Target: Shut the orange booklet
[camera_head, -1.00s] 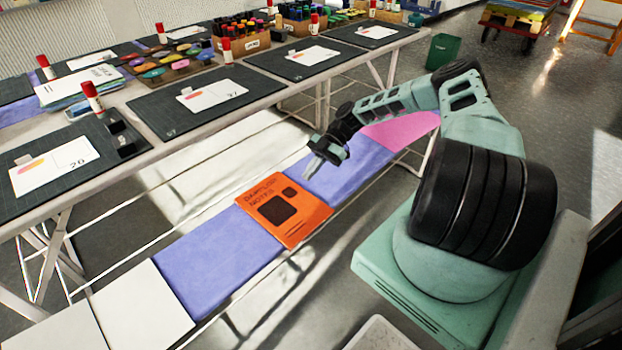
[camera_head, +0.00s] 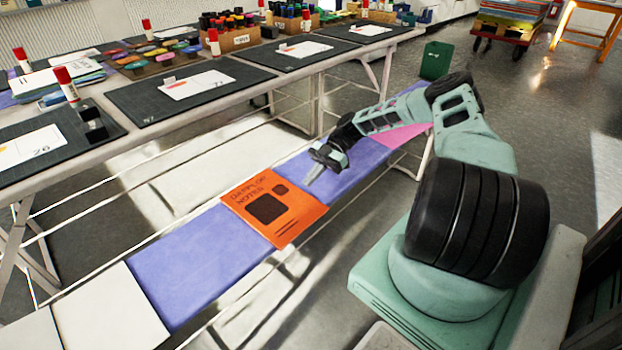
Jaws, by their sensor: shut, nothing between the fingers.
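The orange booklet (camera_head: 289,222) lies on the low bench beside the long table, its orange cover with dark lettering and dark squares facing up. It looks closed and flat, as far as this view shows. My gripper (camera_head: 312,180) is just beyond the booklet's upper right corner, above the purple part of the bench. Its fingers point down and to the left, close together, with nothing between them. It appears apart from the booklet.
The low bench has purple (camera_head: 190,265), pink and white sections. The long table (camera_head: 225,118) behind it carries dark mats, cards, glue sticks and boxes of markers. A green bin (camera_head: 436,60) stands on the floor at the back. The purple surface left of the booklet is clear.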

